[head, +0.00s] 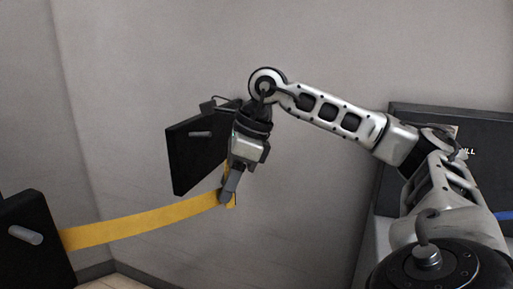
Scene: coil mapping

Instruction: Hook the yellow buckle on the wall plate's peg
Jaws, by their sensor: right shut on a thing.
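My right gripper (229,190) points down and is shut on the yellow buckle (234,200) at the right end of a yellow strap (150,221). The fingers hide most of the buckle. The black wall plate (186,162) is up and left of the fingers, with a short grey peg (200,134) sticking out. The gripper body covers the plate's right edge. The buckle is below and right of the peg, apart from it in the picture. My left gripper is not in view.
A second black plate (35,262) with a grey peg (25,235) stands at the lower left, and the strap runs out from its right edge. A dark panel (410,118) stands behind my right arm. The grey wall between is bare.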

